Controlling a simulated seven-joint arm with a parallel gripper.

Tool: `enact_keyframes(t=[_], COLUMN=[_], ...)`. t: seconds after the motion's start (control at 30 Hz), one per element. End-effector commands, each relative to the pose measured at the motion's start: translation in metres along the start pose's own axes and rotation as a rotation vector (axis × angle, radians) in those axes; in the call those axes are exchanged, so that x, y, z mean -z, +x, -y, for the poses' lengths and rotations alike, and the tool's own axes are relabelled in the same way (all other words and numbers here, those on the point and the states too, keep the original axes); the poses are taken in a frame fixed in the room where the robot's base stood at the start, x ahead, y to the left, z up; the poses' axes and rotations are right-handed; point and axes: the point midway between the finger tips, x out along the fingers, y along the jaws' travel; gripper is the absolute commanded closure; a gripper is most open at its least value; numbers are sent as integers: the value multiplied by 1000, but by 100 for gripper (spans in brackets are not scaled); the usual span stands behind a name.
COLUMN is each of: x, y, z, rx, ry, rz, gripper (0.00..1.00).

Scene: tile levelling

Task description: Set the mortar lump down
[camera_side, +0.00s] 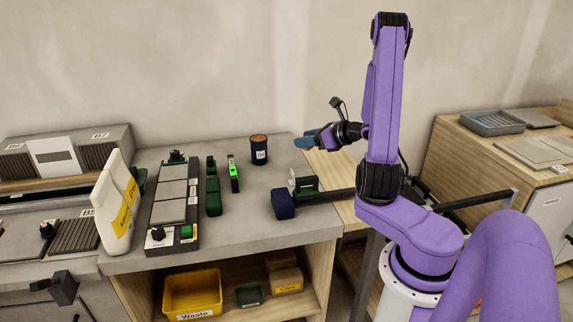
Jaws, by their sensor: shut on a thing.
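My gripper (306,142) is at the end of the purple arm, over the right back part of the grey worktop, near where it meets the wooden bench. Its blue-grey fingers point left and are shut on the mortar lump. The lump is too small and too hidden by the fingers to make out its shape. My gripper looks raised above the surface, but the height is hard to tell. A black cup with an orange-brown rim (259,151) stands left of it. A rack of grey tiles (174,200) lies on the worktop further left.
A green-lit level (233,173), green blocks (213,197) and a dark blue block (284,204) stand on the worktop. A white-and-yellow bag (117,203) leans at the left. A yellow waste bin (192,291) is on the shelf below. Bare worktop lies around the cup.

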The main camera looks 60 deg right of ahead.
Motion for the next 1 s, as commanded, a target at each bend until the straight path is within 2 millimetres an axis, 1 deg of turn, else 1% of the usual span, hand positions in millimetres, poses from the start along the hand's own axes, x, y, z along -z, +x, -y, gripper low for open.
enact_keyframes(t=[0.07, 0.17, 0.27, 0.57, 0.8, 0.9, 1.0], x=[0, 0, 2, 8, 31, 37, 41], y=[1, 10, 27, 87, 122, 133, 139], z=[-3, 0, 9, 44, 60, 65, 68], rx=[-14, -22, -24, -22, -20, -19, -19], ry=[-5, -7, -7, -8, -4, -5, -6], rz=[2, 2, 1, 2, 1, 1, 1], gripper=[84, 84, 84, 84, 84, 84, 84])
